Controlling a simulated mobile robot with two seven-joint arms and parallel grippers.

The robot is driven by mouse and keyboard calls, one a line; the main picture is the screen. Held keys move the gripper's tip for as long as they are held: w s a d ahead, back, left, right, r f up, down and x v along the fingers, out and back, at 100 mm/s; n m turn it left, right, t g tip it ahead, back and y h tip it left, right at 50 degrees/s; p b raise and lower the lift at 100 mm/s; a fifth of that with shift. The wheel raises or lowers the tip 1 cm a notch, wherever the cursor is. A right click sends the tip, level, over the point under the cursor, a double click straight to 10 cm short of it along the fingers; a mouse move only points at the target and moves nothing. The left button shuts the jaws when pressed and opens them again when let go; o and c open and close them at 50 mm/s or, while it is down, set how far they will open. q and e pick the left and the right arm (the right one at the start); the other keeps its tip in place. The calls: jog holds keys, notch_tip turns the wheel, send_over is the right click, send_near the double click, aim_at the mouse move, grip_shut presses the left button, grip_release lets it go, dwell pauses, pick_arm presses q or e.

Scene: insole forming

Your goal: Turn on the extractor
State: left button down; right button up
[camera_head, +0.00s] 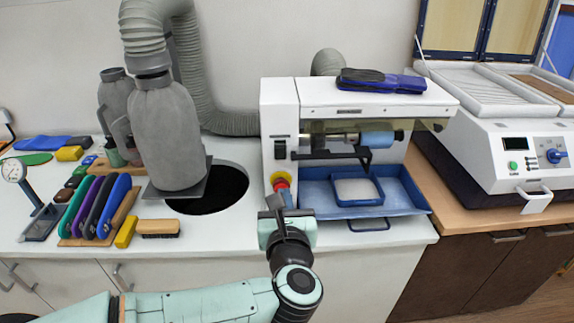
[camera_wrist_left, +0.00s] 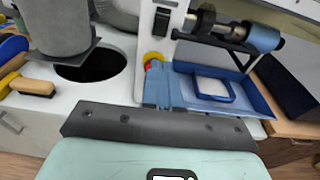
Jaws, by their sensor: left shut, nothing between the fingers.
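The switch (camera_wrist_left: 161,21) and the yellow and red knob (camera_wrist_left: 153,62) also show in the wrist view. My left gripper (camera_head: 284,192) is shut and empty, pointing at the panel just below the red knob; it partly covers the knob. I cannot tell whether they touch. My right gripper is not in view.
A grey hose and bottle-shaped duct (camera_head: 168,135) stand by a round hole (camera_head: 212,190) in the counter. A blue tray (camera_head: 402,191) sits under the roller. Several insoles (camera_head: 95,208) and a brush (camera_head: 158,228) lie left. A white press (camera_head: 515,140) stands right.

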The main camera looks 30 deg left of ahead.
aim_at(281, 158)
pick_arm(q)
jog(key=p+x, duration=0.3)
jog(key=x, duration=1.1)
